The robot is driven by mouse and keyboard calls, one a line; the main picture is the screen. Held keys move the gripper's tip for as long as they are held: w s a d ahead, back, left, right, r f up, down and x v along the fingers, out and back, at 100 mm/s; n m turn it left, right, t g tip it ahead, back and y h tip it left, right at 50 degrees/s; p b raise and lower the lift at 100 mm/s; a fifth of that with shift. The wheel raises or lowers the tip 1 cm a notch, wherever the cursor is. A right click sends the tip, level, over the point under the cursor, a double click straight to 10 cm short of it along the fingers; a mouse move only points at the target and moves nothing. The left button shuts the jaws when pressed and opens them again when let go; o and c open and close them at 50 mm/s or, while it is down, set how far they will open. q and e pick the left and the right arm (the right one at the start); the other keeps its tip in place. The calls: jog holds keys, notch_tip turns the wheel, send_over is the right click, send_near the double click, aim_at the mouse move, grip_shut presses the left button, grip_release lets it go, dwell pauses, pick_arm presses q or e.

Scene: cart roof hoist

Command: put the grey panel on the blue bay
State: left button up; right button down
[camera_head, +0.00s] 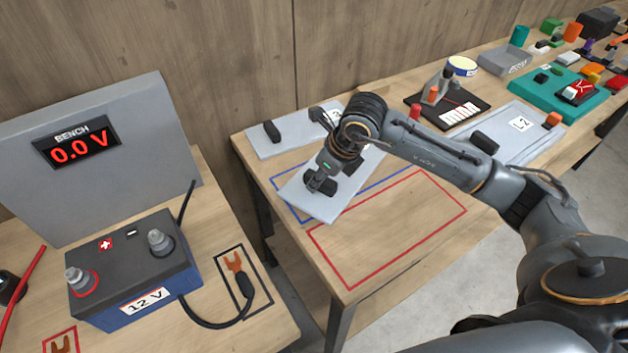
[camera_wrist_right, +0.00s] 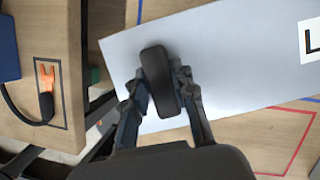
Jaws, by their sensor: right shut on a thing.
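My right gripper (camera_head: 318,183) is shut on the black handle of a grey panel (camera_head: 312,207). The panel lies across the blue bay (camera_head: 277,187), a blue outline on the table, and is turned askew to it. Its near end reaches past the blue line at the table's left edge. I cannot tell whether it touches the table. In the wrist view the fingers (camera_wrist_right: 165,100) straddle the handle (camera_wrist_right: 157,80), and the panel (camera_wrist_right: 225,60) carries a partly cut-off label with an L. My arm hides part of the bay. My left gripper is not in view.
A red-outlined bay (camera_head: 390,230) beside it is empty. Another grey panel (camera_head: 270,145) lies behind, and one marked L2 (camera_head: 545,138) lies to the right. A 12 V battery (camera_head: 135,270) stands on the left bench. A gap separates the bench and table.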

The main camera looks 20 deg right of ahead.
jog(key=w+f, duration=0.2)
jog(key=f, duration=0.1)
jog(key=shift+w+f+p, duration=0.1)
jog(key=shift+w+p, duration=0.25)
notch_tip(320, 180, down, 3)
jog(key=shift+w+a+f+p, duration=0.1)
jog(key=shift+w+p, duration=0.05)
jog(key=shift+p, duration=0.7)
jog(key=shift+f, duration=0.1)
jog(key=c, duration=1.1)
grip_release()
pick_arm(q)
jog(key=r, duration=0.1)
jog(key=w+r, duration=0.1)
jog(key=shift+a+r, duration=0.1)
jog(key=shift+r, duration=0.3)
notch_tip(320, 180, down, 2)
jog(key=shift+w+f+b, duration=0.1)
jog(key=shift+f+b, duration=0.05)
jog(key=shift+b, duration=1.05)
pick_arm(e)
jog(key=v, duration=1.2)
